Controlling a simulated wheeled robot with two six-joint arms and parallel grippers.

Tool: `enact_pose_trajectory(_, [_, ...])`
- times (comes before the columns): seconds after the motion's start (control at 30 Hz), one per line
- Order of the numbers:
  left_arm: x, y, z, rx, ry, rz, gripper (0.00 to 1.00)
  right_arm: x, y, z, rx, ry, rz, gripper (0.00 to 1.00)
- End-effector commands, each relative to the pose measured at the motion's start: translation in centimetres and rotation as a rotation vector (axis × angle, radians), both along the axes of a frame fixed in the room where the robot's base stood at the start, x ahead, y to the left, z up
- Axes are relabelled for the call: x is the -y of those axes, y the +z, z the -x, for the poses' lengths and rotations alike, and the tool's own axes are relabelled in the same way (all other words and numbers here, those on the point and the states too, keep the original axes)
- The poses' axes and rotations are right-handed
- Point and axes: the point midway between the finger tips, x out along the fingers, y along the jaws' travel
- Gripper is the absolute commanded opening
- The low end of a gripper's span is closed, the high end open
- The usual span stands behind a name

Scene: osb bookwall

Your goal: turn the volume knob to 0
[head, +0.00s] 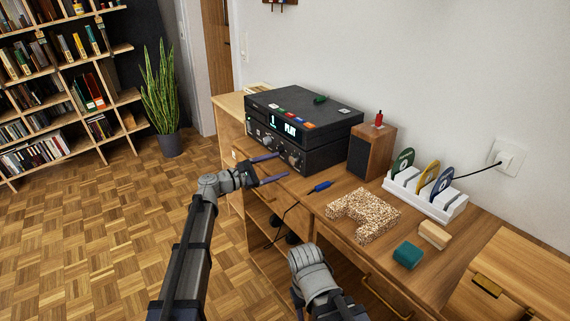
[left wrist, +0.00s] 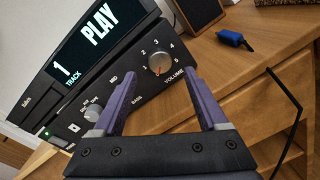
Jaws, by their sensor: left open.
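The volume knob (left wrist: 160,62) is a round, metallic knob on the black front of the audio player (head: 300,125). Numbers 1 to 5 are printed around it and VOLUME below it. I cannot read its pointer clearly. The player's display (left wrist: 90,38) reads "1 TRACK" and "PLAY". My left gripper (head: 284,165) is open in front of the panel; its purple fingers also show in the left wrist view (left wrist: 162,76). The knob appears between the fingertips there, with no clear contact. My right gripper (head: 298,300) is low at the front, its jaws mostly hidden.
Another knob (left wrist: 92,112) sits left on the panel. A wooden speaker (head: 371,152) stands right of the player. A black cable hangs over the front edge.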

Motion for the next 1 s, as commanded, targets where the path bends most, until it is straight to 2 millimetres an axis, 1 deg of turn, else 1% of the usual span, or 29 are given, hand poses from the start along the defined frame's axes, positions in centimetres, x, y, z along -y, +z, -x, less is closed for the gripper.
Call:
enact_pose_trajectory(0.03, [-0.8, 0.0, 0.7, 0.0, 0.001, 0.0, 0.76, 0.0, 0.0, 0.0, 0.0, 0.0, 0.0, 0.5])
enact_pose_trajectory(0.1, [-1.6, 0.0, 1.1, 0.0, 0.001, 0.0, 0.76, 0.0, 0.0, 0.0, 0.0, 0.0, 0.0, 0.5])
enact_pose_trajectory(0.3, [-2.9, 0.1, 1.9, 0.0, -0.001, 0.0, 0.76, 0.0, 0.1, 0.0, 0.0, 0.0, 0.0, 0.5])
enact_pose_trajectory(0.63, [-3.0, 0.0, 2.0, 0.0, -0.002, -0.001, 0.76, 0.0, 0.1, 0.0, 0.0, 0.0, 0.0, 0.5])
enact_pose_trajectory(0.73, [-2.7, -0.6, 2.7, 0.013, -0.012, -0.041, 0.76, 0.0, 0.1, 0.0, 0.0, 0.0, 0.0, 0.5])
enact_pose_trajectory(0.77, [-2.4, -1.1, 3.3, 0.021, -0.021, -0.074, 0.76, 0.0, 0.0, 0.0, 0.0, 0.0, 0.0, 0.5])
enact_pose_trajectory(0.87, [-1.2, -3.9, 6.3, 0.077, -0.08, -0.258, 0.76, 0.0, 0.0, 0.0, 0.0, 0.0, 0.0, 0.5])
enact_pose_trajectory(0.97, [-0.5, -8.2, 10.7, 0.158, -0.189, -0.528, 0.76, 0.0, 0.1, 0.0, 0.0, 0.0, 0.0, 0.5])
enact_pose_trajectory(1.0, [-0.6, -10.0, 12.5, 0.193, -0.243, -0.642, 0.76, 0.0, 0.1, 0.0, 0.0, 0.0, 0.0, 0.5])
